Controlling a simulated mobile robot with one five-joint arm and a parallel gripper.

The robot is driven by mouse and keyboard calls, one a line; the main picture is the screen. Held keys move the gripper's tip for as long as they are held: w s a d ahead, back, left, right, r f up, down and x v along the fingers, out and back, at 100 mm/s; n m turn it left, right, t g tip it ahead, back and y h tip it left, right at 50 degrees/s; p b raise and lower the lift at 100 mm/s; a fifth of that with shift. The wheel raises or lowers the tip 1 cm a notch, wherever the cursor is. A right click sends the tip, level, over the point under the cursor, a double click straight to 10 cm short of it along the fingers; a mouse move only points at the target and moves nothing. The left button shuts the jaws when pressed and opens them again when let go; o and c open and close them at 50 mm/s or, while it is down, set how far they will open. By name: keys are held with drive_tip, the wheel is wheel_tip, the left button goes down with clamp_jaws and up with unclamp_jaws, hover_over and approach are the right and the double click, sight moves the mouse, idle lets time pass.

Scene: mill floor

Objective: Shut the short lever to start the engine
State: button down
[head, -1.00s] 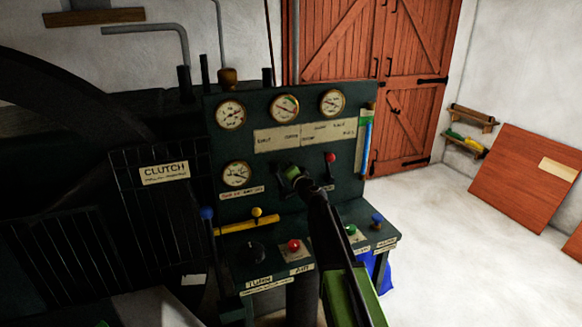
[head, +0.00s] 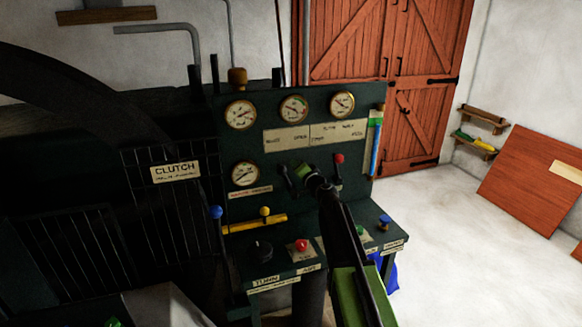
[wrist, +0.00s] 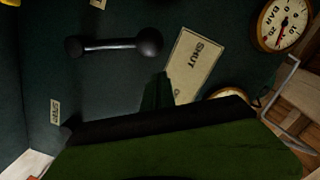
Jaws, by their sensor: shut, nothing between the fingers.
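A short black lever with a ball knob (wrist: 148,43) is on the dark green panel in the wrist view, beside a pale plate marked SHUT (wrist: 190,68). In the head view a black lever (head: 287,178) shows just left of my gripper, partly hidden by it. My gripper (head: 303,172) is shut and empty in front of the panel. Its dark finger (wrist: 156,92) points up toward the lever and plate in the wrist view. A gap shows between finger and lever there; I cannot tell the depth between them.
A red-knobbed lever (head: 338,160) stands right of my gripper. Gauges (head: 293,108) sit above. The floor at right (head: 450,230) is clear.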

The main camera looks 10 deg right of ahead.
drive_tip(key=d+r+v, duration=0.1)
drive_tip(key=d+v, duration=0.1)
drive_tip(key=v, duration=0.9)
drive_tip(key=s+a+f+n+g+y, duration=0.1)
drive_tip(key=s+a+f+n+g, duration=0.15)
drive_tip(key=a, duration=0.35)
drive_tip(key=s+a+f+n+g+y, duration=0.1)
drive_tip(key=s+a+f+n+y, duration=0.15)
drive_tip(key=a, duration=0.35)
drive_tip(key=s+a+f+n+g+h, duration=0.25)
drive_tip(key=s+f+n+g, duration=0.2)
drive_tip(key=s+f, duration=0.35)
drive_tip(key=s+d+f+m+g+h, duration=0.1)
drive_tip(key=s+d+f+g, duration=0.3)
drive_tip(key=s, duration=0.5)
drive_tip(key=s+d+f+g+h, duration=0.4)
drive_tip(key=s+d+f, duration=0.2)
drive_tip(key=s, duration=0.3)
drive_tip(key=shift+d+m+g+h, duration=0.25)
drive_tip(key=shift+m+g+h, duration=0.05)
drive_tip(key=shift+m+g, duration=0.1)
drive_tip(key=shift+d, duration=0.1)
